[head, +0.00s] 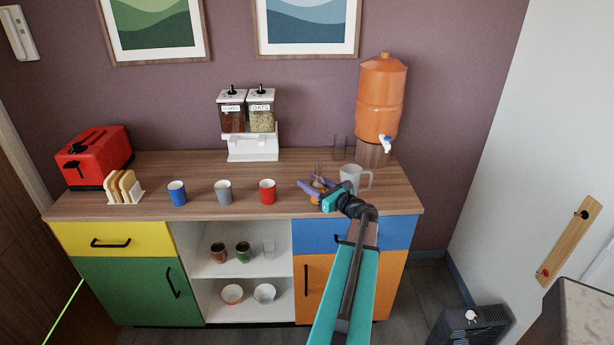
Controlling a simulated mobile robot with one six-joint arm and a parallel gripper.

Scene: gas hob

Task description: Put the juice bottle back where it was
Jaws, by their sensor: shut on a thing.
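My gripper (317,183) is over the right part of the wooden counter (330,160), just left of a pale grey handled mug or jug (350,173). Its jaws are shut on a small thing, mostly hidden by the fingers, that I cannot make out. I cannot pick out a juice bottle anywhere in the head view. Part of the counter behind my gripper and arm is hidden.
A red cup (267,191), a grey cup (223,191) and a blue cup (177,193) stand in a row on the counter. Behind are a cereal dispenser (251,144) and an orange drink dispenser (382,98). A red toaster (94,155) and toast rack (124,188) stand left.

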